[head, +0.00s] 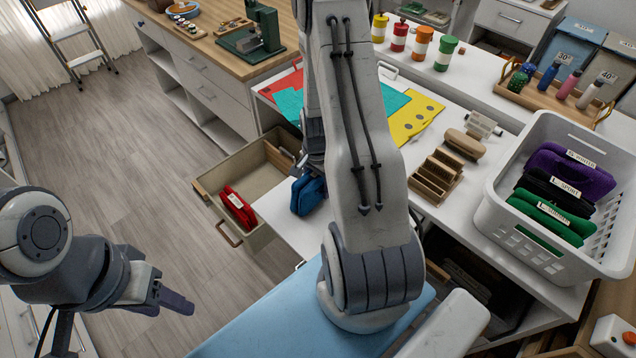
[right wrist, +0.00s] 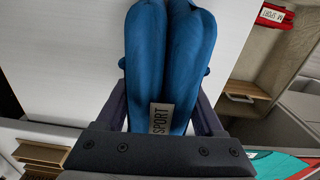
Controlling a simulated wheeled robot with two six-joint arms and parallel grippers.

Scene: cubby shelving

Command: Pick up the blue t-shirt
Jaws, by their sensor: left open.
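The blue t-shirt (head: 308,193) is a folded bundle beside the open drawer, partly hidden by my right arm in the head view. In the right wrist view the blue t-shirt (right wrist: 168,55) fills the middle, with a white SPORT label near the palm. My right gripper (right wrist: 165,105) has a finger on each side of it and looks shut on it, with cloth bulging past the fingertips. Its fingers are mostly hidden in the head view. My left gripper (head: 172,298) is open and empty over the floor at lower left.
An open drawer (head: 262,160) holds a red folded shirt (head: 238,207). A white basket (head: 550,265) with purple, black and green folded shirts stands at right. A wooden rack (head: 435,178), a brush and coloured sheets (head: 415,118) lie on the white table. Floor at left is clear.

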